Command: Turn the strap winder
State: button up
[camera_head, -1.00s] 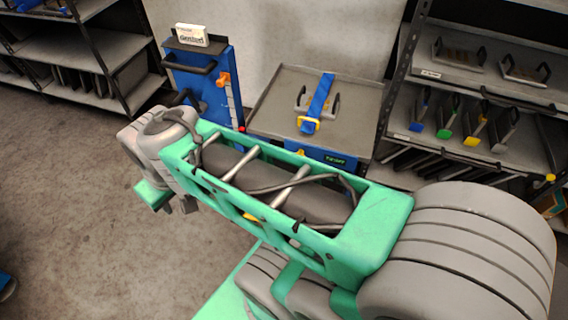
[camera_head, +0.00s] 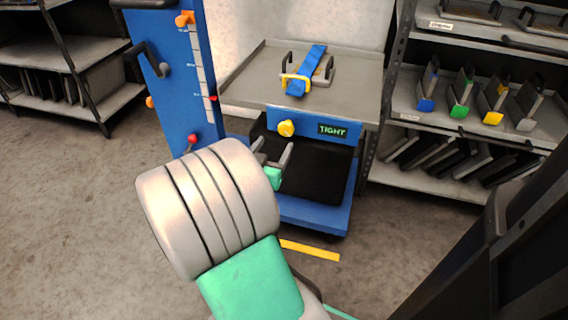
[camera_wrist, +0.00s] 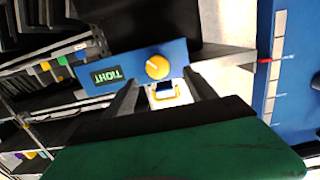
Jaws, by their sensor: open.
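The strap winder shows as a round yellow knob (camera_head: 287,128) on the front of a blue panel (camera_head: 308,130), beside a small display (camera_head: 332,129) with green letters reading TIGHT. A blue strap (camera_head: 314,68) with a yellow end piece (camera_head: 292,82) lies across the grey tray top above. My gripper (camera_head: 273,147) is open and empty, just below and in front of the knob. In the wrist view the knob (camera_wrist: 157,67) shows between and just past the fingertips (camera_wrist: 162,80). I cannot tell the exact gap, but no finger visibly grips it.
A tall blue post (camera_head: 172,75) with levers and a scale stands close at the left of the tray (camera_head: 262,80). A dark block (camera_head: 325,170) sits on the blue base under the panel. Shelves (camera_head: 455,70) of dies stand at the right. Floor at left is clear.

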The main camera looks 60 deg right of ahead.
aim_at(285, 131)
jog(key=shift+h, duration=0.5)
jog(key=d, duration=0.8)
jog(key=shift+w+f, duration=0.25)
jog(key=shift+f, duration=0.15)
jog(key=shift+c, duration=0.2)
jog(key=c, duration=1.3)
